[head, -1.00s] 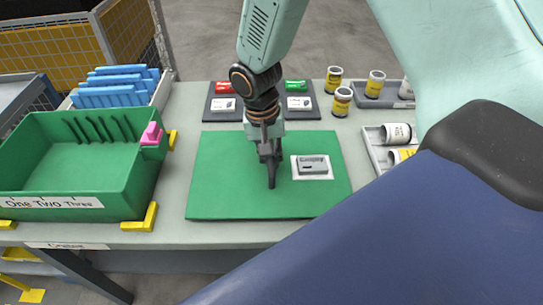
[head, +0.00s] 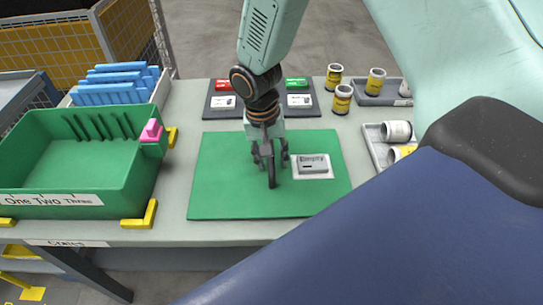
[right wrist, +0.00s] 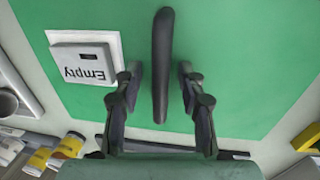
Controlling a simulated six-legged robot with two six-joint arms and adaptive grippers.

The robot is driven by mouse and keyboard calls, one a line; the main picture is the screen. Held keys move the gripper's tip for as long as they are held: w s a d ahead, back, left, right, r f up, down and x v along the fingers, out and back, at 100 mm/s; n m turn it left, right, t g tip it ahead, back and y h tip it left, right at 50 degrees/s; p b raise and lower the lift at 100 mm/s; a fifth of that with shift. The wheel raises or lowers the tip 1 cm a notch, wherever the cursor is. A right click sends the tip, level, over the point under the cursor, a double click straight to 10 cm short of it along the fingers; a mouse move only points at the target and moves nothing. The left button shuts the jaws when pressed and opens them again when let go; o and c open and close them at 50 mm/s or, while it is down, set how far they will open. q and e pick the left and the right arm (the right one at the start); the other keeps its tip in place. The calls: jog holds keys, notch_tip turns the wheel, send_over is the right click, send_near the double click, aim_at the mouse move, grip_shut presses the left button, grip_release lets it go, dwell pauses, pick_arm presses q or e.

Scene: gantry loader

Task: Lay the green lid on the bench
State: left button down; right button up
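The green lid (head: 225,190) lies flat on the bench (head: 180,210), a wide panel with a dark bar handle (head: 271,178) in its middle. A white plate reading "Empty" (head: 312,170) is on the lid, right of the handle. My right gripper (head: 270,160) is low over the lid, pointing down. In the right wrist view, the gripper's two fingers (right wrist: 160,90) stand apart on either side of the handle (right wrist: 162,60), with gaps on both sides. My left gripper is not in view.
A green open crate (head: 50,205) with yellow corner stops stands left of the lid. Blue dividers (head: 115,85) are behind it. Two dark pads with red and green blocks lie at the back. Jars (head: 342,99) and grey trays (head: 368,145) stand on the right.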

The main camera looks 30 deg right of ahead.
notch_tip(320, 180, up, 12)
jog(key=a, duration=0.1)
jog(key=shift+w+a, duration=0.15)
jog(key=shift+w, duration=0.25)
jog(key=shift+s+f, duration=0.1)
dwell(0.5)
